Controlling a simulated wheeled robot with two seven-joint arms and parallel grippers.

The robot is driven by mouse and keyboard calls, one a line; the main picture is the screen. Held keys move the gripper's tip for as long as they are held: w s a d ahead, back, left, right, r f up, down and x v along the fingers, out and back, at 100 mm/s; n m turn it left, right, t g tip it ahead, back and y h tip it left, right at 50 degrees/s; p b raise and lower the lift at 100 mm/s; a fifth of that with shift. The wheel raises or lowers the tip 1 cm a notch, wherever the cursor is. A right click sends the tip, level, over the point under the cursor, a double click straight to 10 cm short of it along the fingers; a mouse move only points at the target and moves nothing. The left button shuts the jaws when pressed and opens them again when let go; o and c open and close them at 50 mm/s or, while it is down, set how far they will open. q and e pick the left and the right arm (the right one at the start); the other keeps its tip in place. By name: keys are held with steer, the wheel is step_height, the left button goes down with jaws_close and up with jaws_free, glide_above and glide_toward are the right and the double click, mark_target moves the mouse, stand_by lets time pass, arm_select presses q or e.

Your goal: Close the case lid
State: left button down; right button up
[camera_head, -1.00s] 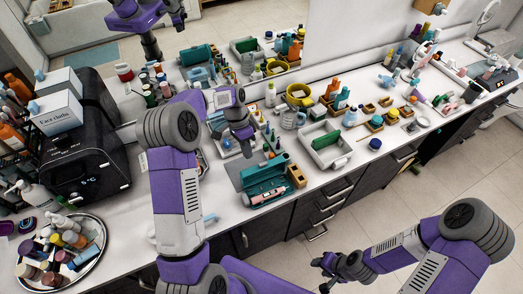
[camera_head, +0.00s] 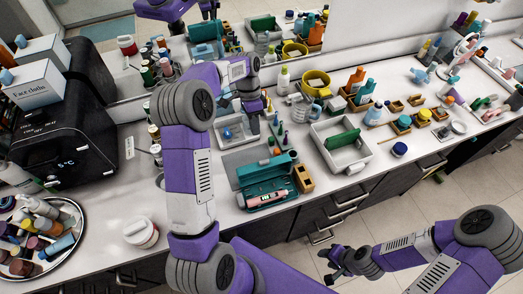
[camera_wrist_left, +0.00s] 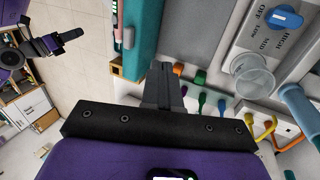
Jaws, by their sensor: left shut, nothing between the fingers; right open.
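The teal case (camera_head: 264,172) stands open on the grey mat near the counter's front edge. Its lid is raised at the back, and a pink-and-white device (camera_head: 268,198) lies in its tray. The lid's teal panel (camera_wrist_left: 142,45) also shows in the left wrist view, with part of the device at its left. My left gripper (camera_head: 254,132) points down behind the case; its fingers (camera_wrist_left: 163,72) are shut and empty, close to the lid; contact cannot be told. My right gripper (camera_head: 335,264) is open and empty, out in front of the counter over the floor.
A wooden block (camera_head: 303,178) stands at the case's right. Several small coloured bottles and a grey box with a blue dial (camera_wrist_left: 284,18) are behind the case. A white tray (camera_head: 345,155) is further right. A white jar (camera_head: 141,232) stands left of my left arm.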

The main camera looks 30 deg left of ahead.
arm_select(q)
steer(key=s+d+f, duration=0.4)
steer(key=f, duration=0.1)
steer(key=shift+d+f, duration=0.35)
steer(key=shift+f, duration=0.05)
